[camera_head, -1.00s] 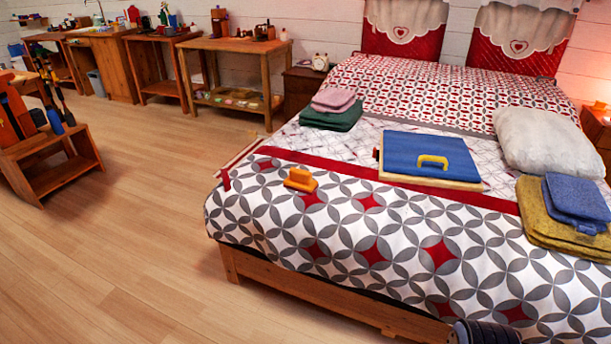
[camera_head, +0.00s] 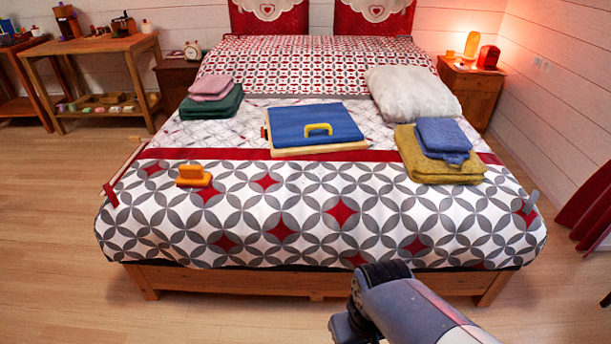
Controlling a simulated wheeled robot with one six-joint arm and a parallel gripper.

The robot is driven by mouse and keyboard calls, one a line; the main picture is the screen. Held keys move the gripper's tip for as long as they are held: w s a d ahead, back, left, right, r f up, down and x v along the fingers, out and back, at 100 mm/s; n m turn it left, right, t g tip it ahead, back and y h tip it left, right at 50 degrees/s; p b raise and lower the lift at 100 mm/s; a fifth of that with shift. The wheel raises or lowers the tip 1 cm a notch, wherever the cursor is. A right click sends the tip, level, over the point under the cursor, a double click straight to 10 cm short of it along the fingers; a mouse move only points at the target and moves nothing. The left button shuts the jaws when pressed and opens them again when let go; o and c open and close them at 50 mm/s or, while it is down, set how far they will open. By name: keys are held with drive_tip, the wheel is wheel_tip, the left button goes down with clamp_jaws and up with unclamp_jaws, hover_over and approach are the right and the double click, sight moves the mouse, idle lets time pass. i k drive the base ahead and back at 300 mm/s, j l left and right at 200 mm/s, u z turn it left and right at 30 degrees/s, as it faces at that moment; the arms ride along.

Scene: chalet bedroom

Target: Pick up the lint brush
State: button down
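A small orange thing with a raised grip (camera_head: 194,176) lies on the patterned bedspread, left of the middle of the bed; it looks like the lint brush, but it is too small to be sure. A yellow handle-shaped thing (camera_head: 318,129) lies on a blue pad (camera_head: 300,117) further back on the bed. Part of my arm shows at the bottom right, in front of the bed's foot and apart from the orange thing. My gripper's fingers do not show.
The bed (camera_head: 320,215) fills the middle. A mustard towel (camera_head: 425,165) with blue cloth, a white pillow (camera_head: 412,93) and a green towel (camera_head: 212,103) with pink cloth lie on it. The wooden floor (camera_head: 60,240) is clear at left. A nightstand (camera_head: 470,88) stands at back right.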

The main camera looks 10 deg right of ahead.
sight(191, 176)
drive_tip(key=i+j, duration=1.45)
